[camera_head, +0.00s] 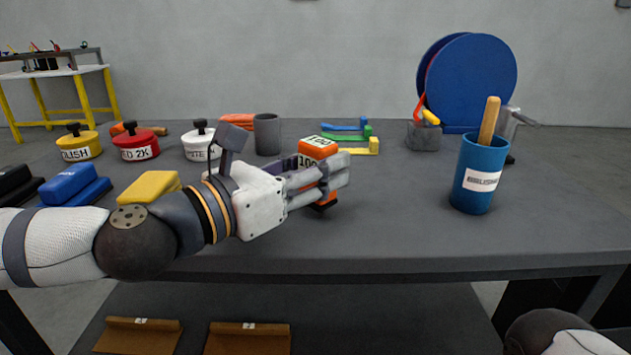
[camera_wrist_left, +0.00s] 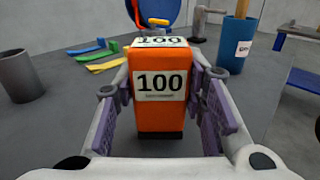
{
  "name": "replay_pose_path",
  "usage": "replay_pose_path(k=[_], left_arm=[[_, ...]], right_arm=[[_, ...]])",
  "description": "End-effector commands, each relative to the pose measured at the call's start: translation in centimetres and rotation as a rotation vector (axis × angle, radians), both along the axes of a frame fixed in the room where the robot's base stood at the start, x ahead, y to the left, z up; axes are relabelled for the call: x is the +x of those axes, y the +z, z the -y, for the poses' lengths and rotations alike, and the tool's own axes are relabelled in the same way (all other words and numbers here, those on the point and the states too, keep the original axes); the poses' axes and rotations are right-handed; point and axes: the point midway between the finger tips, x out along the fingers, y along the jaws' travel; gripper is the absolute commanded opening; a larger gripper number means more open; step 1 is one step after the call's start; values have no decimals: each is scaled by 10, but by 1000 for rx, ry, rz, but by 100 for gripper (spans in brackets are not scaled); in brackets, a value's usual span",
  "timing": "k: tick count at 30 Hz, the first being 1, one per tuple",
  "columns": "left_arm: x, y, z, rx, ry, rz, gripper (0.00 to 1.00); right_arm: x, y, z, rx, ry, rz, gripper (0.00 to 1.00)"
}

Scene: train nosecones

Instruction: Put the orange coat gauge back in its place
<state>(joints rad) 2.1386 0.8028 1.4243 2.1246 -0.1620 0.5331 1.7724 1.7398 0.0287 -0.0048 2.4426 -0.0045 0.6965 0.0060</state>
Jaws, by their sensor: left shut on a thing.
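The orange coat gauge (camera_head: 318,147) is an upright orange block with white "100" labels on its top and side. It stands over the middle of the grey table (camera_head: 400,225). My left gripper (camera_head: 335,176) is shut on its sides. In the left wrist view the gauge (camera_wrist_left: 158,115) sits upright between the two fingers of the left gripper (camera_wrist_left: 160,98). Its black base is close to the table top; I cannot tell whether it touches. The fingers hide part of it in the head view. My right gripper is out of view.
A blue brush cup (camera_head: 476,190) stands on the right, a grey cup (camera_head: 267,134) behind the gauge. Blue, green and yellow pieces (camera_head: 345,138) lie behind it. Lidded pots (camera_head: 137,143) and coloured blocks (camera_head: 75,183) fill the left. The table's front right is clear.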

Motion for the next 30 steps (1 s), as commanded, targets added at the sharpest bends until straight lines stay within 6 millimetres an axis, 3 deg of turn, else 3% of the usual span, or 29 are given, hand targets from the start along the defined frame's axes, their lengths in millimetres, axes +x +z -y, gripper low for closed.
replay_pose_path(k=[1, 3, 14, 15, 17, 27, 30], left_arm=[[0, -11, 0, -1, 0, -5, 5], [0, -15, 0, -1, 1, -1, 5], [0, -19, 0, -1, 2, 0, 5], [0, -18, 0, -1, 2, 0, 44], [-1, -18, 0, -1, 2, 1, 57], [-1, -12, 0, -1, 2, 4, 57], [-8, -14, -10, -2, 3, 1, 57]], right_arm=[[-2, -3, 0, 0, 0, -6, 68], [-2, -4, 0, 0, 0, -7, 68], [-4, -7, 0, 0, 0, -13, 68], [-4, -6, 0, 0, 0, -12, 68], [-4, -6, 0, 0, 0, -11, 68], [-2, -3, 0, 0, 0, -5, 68], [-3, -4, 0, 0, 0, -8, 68]])
